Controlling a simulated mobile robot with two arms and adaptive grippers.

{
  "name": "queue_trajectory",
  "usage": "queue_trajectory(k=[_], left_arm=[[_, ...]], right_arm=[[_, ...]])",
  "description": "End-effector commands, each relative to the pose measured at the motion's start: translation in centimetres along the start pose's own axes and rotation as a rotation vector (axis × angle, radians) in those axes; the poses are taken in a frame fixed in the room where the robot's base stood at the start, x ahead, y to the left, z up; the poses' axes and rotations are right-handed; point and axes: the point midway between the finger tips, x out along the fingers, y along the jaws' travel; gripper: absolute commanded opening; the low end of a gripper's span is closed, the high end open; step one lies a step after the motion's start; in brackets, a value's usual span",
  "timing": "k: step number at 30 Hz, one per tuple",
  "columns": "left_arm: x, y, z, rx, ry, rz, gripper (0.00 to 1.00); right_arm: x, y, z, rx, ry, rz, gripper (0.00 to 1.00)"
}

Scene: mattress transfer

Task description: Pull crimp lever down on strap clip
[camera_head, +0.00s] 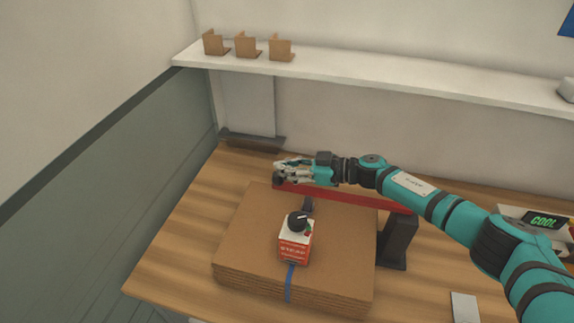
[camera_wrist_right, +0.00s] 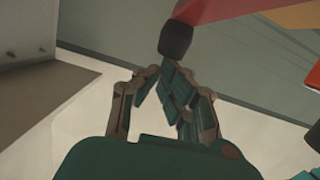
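The red crimp lever (camera_head: 340,195) runs level behind a stack of cardboard sheets. Its black end (camera_head: 278,181) is at the left, and its right end meets a black upright stand (camera_head: 397,240). My right gripper (camera_head: 284,171) is at the lever's left end. The wrist view shows the black end (camera_wrist_right: 176,40) just beyond my fingertips (camera_wrist_right: 160,72), which come together. Whether they touch it is unclear. A red and white box (camera_head: 295,245) with a black knob sits on the stack, with a blue strap (camera_head: 289,285) running below it. I cannot make out the strap clip. My left gripper is out of view.
The cardboard stack (camera_head: 240,240) sits on a wooden table (camera_head: 175,265). A white shelf (camera_head: 400,72) with several small brown brackets (camera_head: 246,46) runs along the back wall. A small display reading COOL (camera_head: 543,220) is at the far right. The table's left part is clear.

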Motion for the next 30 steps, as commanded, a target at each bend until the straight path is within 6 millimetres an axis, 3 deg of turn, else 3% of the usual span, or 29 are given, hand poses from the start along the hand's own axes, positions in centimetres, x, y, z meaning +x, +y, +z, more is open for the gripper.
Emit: queue_trajectory(k=[1, 10, 22, 23, 30], left_arm=[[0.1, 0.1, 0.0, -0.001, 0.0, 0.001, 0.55], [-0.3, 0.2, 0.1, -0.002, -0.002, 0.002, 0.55], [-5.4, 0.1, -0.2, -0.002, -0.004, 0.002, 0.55], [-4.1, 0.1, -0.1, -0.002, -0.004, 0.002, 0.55], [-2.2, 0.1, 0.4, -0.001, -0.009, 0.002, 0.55]], right_arm=[[0.0, -0.6, 1.6, 0.006, -0.023, -0.006, 0.0], [-0.2, -0.4, 1.2, 0.006, -0.024, -0.003, 0.0], [-2.1, 0.3, -4.4, -0.002, -0.004, 0.005, 0.0], [-2.9, 0.4, -3.2, -0.002, -0.007, 0.008, 0.0], [-7.6, 0.3, -3.1, -0.003, -0.002, 0.007, 0.0]])
